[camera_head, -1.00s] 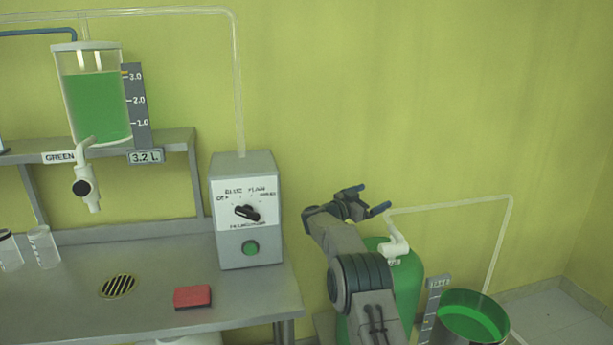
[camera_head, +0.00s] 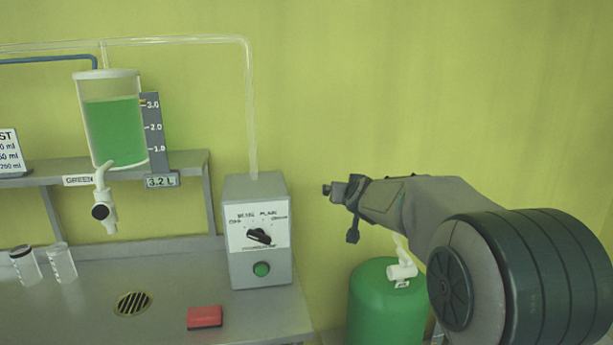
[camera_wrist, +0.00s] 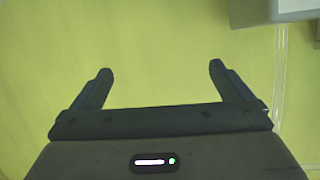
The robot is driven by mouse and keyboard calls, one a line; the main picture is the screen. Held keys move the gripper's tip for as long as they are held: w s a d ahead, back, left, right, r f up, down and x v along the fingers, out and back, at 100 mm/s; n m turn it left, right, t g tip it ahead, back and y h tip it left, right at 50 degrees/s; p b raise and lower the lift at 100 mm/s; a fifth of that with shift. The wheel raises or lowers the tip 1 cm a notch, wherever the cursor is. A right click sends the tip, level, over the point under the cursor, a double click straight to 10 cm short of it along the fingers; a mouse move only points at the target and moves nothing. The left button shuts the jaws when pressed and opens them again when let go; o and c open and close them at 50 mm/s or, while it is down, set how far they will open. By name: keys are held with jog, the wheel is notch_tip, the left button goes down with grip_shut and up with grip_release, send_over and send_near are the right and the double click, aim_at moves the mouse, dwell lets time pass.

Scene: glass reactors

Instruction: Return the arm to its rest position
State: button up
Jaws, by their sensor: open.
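My gripper (camera_head: 340,208) is at the end of my bent arm, right of the grey control box and above the green tank, in the head view. In the wrist view my gripper (camera_wrist: 160,75) shows two dark fingers spread apart with nothing between them. The yellow-green wall is behind them. My arm's large dark joint fills the lower right of the head view.
A grey control box (camera_head: 258,262) with a dial and green button stands on the steel bench (camera_head: 170,268). A red sponge (camera_head: 205,317) lies in front. A green tank (camera_head: 385,312) stands right of the bench.

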jog(key=s+d+f+g+p, duration=0.1)
jog(key=s+f+g, duration=0.2)
jog(key=s, duration=1)
jog(key=s+d+f+g+p, duration=0.1)
jog(key=s+f+g, duration=0.3)
jog(key=s, duration=1)
jog(key=s+d+f+g+p, duration=0.1)
jog(key=s+f+g, duration=0.3)
jog(key=s, duration=1)
jog(key=shift+s+d+f+n+p, duration=0.15)
jog(key=shift+d+f+n+p, duration=0.2)
jog(key=shift+d+f, duration=0.25)
jog(key=shift+r, duration=0.1)
